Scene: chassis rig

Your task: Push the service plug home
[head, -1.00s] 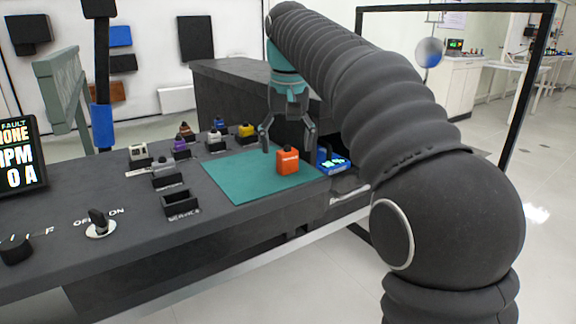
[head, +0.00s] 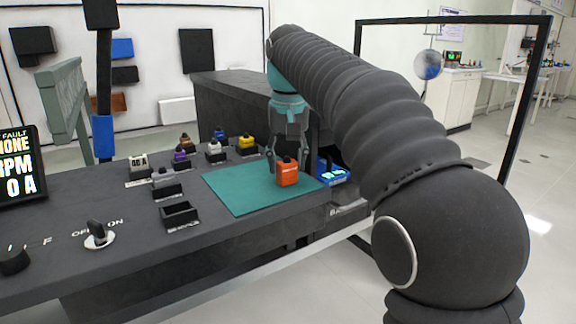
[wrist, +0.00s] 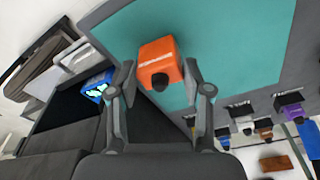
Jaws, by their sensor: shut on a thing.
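The orange service plug (head: 288,175), a block with a dark knob on top, stands on the teal mat (head: 236,190). My gripper (head: 287,166) is down at the plug, its fingers shut on it from both sides. In the wrist view the orange plug (wrist: 158,62) sits between the fingertips of my gripper (wrist: 162,72), dark knob facing the camera. An empty dark socket (head: 180,213) with a label in front, apparently reading SERVICE, is on the bench to the left of the mat.
Several coloured plugs sit in sockets behind, among them a yellow one (head: 247,142) and a grey one (head: 163,178). A blue device (head: 332,172) is right of the mat. A rotary switch (head: 97,236) and a display (head: 22,165) are at the left.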

